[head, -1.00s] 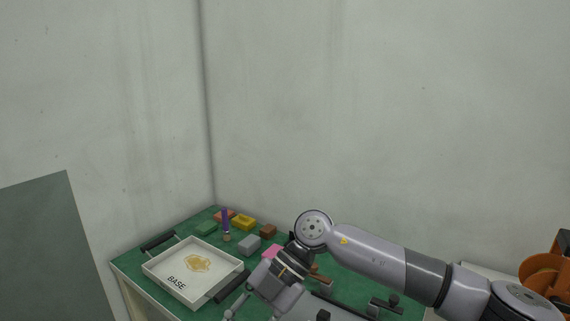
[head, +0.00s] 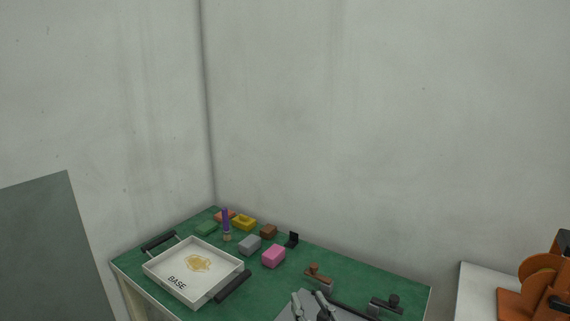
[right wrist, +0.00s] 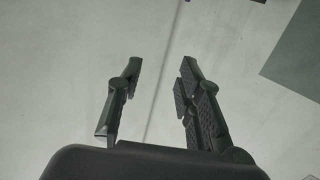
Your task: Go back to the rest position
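My right gripper (head: 310,299) shows at the bottom edge of the head view, in front of the green table (head: 365,279). Only its grey fingers show there; the rest is cut off by the frame. In the right wrist view its two dark fingers (right wrist: 158,78) stand apart with nothing between them. Behind them that view shows pale wall and a corner line. My left gripper is in neither view.
An orange device (head: 541,282) stands far right.

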